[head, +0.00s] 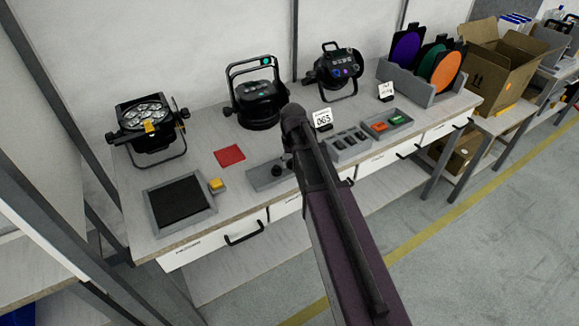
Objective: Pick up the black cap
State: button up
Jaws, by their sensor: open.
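A small dark round piece (277,171), which looks like the black cap, sits on a low grey block (262,181) near the front edge of the bench. It is small in the head view, and its exact shape is hard to tell. My dark and purple arm reaches up from the bottom right and its top end is just right of this block, covering the block's right side. I cannot make out my gripper's fingers; they do not show.
On the bench (137,226) are a grey-framed black pad (180,200), a yellow block (216,185), a red cloth (229,155) and several stage lamps (258,102). Right of my arm are a slotted grey tray (349,148), a tray of coloured pieces (370,125) and a cardboard box (487,82).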

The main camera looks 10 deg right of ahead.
dwell(0.5)
jog(key=c, duration=0.5)
jog(key=shift+r, duration=0.15)
notch_tip(320, 180, up, 3)
jog(key=p, duration=0.3)
jog(key=s+d, duration=0.2)
jog(key=s, duration=0.3)
jog(key=s+d+r+p, duration=0.1)
jog(key=s+d, duration=0.1)
jog(key=s, duration=0.3)
jog(key=s+d+p, duration=0.1)
jog(key=s+d, duration=0.1)
jog(key=s, duration=0.2)
jog(key=shift+s+r, duration=0.35)
jog(key=shift+s, duration=0.05)
